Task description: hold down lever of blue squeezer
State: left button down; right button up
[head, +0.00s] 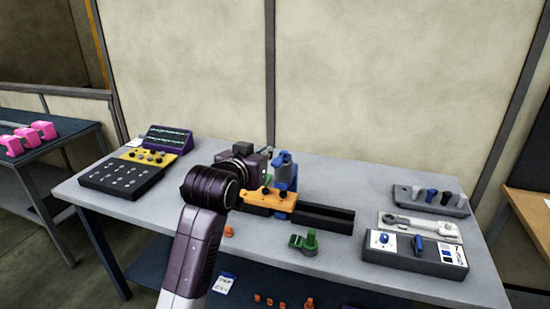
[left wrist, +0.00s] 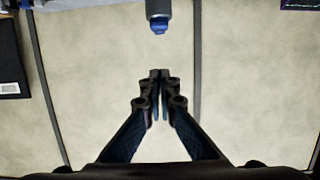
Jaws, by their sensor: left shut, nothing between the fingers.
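The blue squeezer (head: 286,173) stands upright near the middle of the table, just behind an orange block. My left arm reaches over the table, and its gripper (head: 267,150) is just left of the squeezer's top. The fingertips are small and hard to make out there. In the left wrist view, my left gripper (left wrist: 159,74) is shut with nothing between its fingers. A grey piece with a blue end (left wrist: 158,25) shows beyond the fingertips at the top edge, apart from them in the picture; it is probably part of the squeezer. My right gripper is not in view.
The orange block (head: 268,199) sits on a black rail (head: 325,219). A green part (head: 306,241) stands in front. A black panel (head: 120,178) is at the left, and a grey switch box (head: 415,256) and tool tray (head: 432,200) are at the right. A wall stands behind.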

pick_arm(q)
jog(key=p, duration=0.2)
send_over(280, 159)
jog(key=s+a, duration=0.1)
jog(key=s, duration=0.2)
jog(key=f, duration=0.3)
jog(key=f+p, duration=0.1)
jog(key=f, duration=0.2)
jog(key=shift+s+a, duration=0.25)
